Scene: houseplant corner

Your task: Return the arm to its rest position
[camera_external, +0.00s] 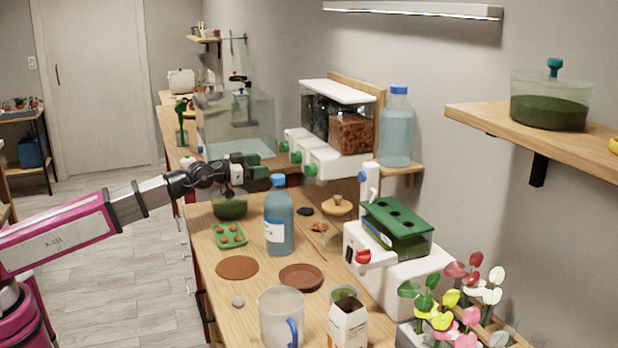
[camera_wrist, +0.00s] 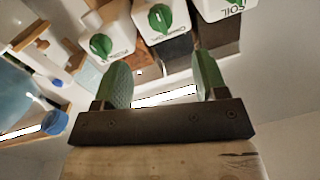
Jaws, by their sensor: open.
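My arm (camera_external: 140,201) is pink with grey and black links and reaches in from the left, stretched out over the wooden worktop (camera_external: 215,295). My gripper (camera_external: 256,168) is above the back part of the worktop, over a dark green bowl (camera_external: 230,208) and behind the blue bottle (camera_external: 279,225). In the wrist view my gripper (camera_wrist: 163,82) has its two green fingers apart, and I see nothing held between them.
White dispensers (camera_external: 338,162) with green knobs hang behind the gripper; they fill the top of the wrist view (camera_wrist: 163,22). A glass tank (camera_external: 235,125) stands farther back. A white machine (camera_external: 395,275), saucers and a clear jug (camera_external: 281,318) occupy the front. Floor at left is clear.

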